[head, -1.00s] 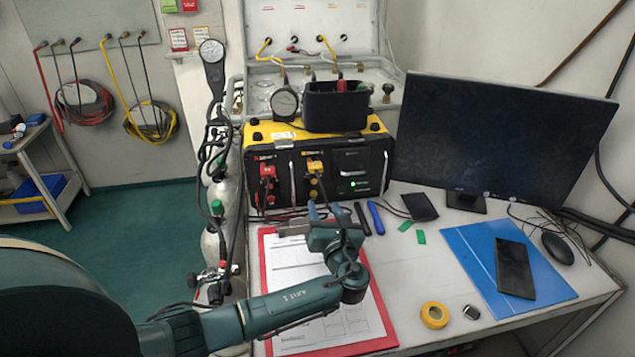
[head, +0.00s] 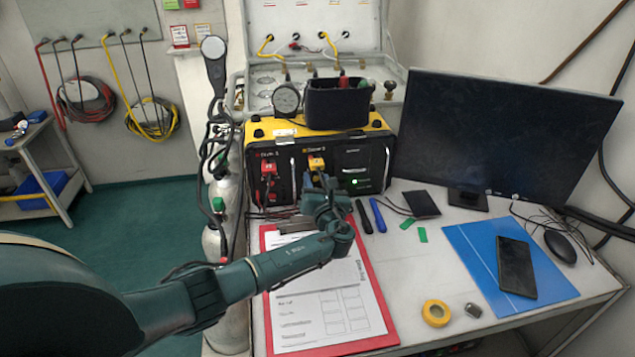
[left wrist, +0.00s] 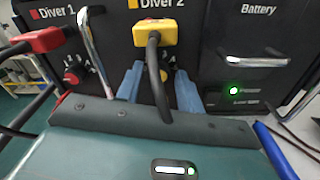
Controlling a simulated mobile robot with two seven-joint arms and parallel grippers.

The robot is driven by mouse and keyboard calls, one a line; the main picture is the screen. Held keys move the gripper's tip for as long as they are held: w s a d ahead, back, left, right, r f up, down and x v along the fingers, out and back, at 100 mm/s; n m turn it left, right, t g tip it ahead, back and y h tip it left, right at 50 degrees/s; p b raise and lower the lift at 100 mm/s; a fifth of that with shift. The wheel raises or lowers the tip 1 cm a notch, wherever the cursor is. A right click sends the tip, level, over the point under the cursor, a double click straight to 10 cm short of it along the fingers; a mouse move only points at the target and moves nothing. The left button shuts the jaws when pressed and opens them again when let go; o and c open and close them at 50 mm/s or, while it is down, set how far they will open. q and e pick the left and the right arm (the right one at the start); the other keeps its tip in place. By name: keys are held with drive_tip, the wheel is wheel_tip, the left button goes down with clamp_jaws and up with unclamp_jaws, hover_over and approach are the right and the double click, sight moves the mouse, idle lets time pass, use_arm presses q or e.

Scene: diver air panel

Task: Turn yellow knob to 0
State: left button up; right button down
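The air panel (head: 345,152) is a black box with a yellow top at the back of the desk. In the left wrist view the yellow knob (left wrist: 163,76) is low on the Diver 2 section, partly covered by a black cable from the yellow connector (left wrist: 155,33). My left gripper (head: 319,184) is at the panel front and hides the knob in the head view. In the left wrist view its blue fingers (left wrist: 159,85) are apart, one on each side of the knob; contact cannot be told. My right gripper is not in view.
A red knob (left wrist: 71,78) and red connector (left wrist: 38,41) are on Diver 1. Metal handles (left wrist: 92,50) stick out beside the sections. A red clipboard (head: 385,340) lies below my arm. Blue and black pens (head: 377,215) lie right of my gripper. A monitor (head: 500,135) stands at right.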

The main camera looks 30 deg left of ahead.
use_arm(q)
drive_tip(key=c, duration=0.7)
clamp_jaws()
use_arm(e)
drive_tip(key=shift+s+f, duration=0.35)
